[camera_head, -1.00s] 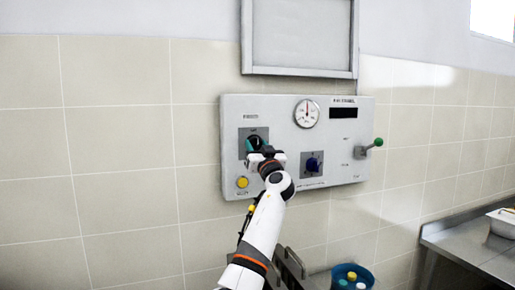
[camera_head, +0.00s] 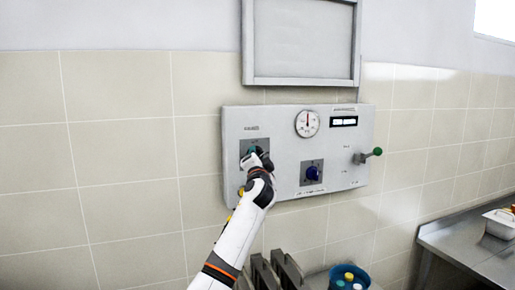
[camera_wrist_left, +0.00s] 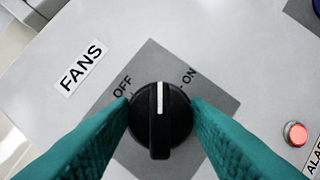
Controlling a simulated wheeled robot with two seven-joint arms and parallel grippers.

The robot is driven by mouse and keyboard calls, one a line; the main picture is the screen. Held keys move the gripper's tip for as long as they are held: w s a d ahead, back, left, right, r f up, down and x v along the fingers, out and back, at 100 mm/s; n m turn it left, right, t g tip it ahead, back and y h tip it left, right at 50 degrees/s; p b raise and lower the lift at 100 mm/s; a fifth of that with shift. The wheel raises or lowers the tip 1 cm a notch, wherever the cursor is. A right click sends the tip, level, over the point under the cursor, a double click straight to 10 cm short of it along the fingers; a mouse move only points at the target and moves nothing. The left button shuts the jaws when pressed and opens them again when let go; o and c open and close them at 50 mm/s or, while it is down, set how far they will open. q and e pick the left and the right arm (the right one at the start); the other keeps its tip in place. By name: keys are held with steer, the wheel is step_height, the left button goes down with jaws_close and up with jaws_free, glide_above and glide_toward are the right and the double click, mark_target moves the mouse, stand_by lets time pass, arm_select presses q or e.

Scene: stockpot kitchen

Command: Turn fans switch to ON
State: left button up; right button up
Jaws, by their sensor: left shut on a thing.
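The fans switch (camera_wrist_left: 160,132) is a black round knob with a white pointer line, on a grey square plate (camera_wrist_left: 150,60). In the left wrist view the pointer lies between the OFF and ON labels, on neither one. My left gripper (camera_head: 254,156) is at the plate on the left of the wall panel (camera_head: 285,130). Its teal fingers are shut on the knob, one on each side. In the head view the gripper mostly hides the knob. My right gripper is not in view.
A red light (camera_wrist_left: 296,133) glows beside the switch. A metal counter (camera_head: 470,248) stands at right.

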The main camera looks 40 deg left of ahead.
arm_select(q)
steer(key=m+h+p, duration=0.1)
steer(key=m, duration=0.2)
steer(key=shift+r, duration=0.15)
steer(key=shift+m+g+h, duration=0.5)
steer(key=shift+m+h, duration=0.4)
steer(key=shift+m, duration=1.4)
steer(key=o, duration=1)
steer(key=shift+d, duration=0.1)
steer(key=b+v, duration=0.5)
steer(key=v, duration=0.7)
